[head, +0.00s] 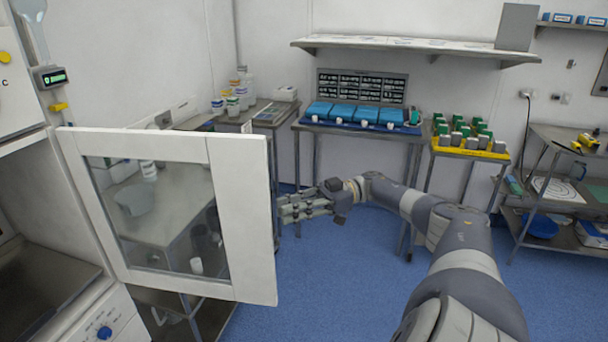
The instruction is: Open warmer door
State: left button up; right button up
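The warmer door (243,210), a white frame around a clear window, stands swung out from the white warmer cabinet (50,195) at the left. The cabinet's inside shows in part behind it. My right gripper (284,208) is just right of the door's free edge, its fingers pointing left toward it. I cannot tell whether the fingertips touch the door or how far apart they are. My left gripper is not in view.
A bench with bottles (238,95) stands behind the door. A table with blue boxes (350,112) and a stand with a yellow tray (470,150) are at the back. A shelved cart (545,215) is at the right. The blue floor (345,275) in the middle is clear.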

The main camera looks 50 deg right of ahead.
jog(key=shift+v, duration=2)
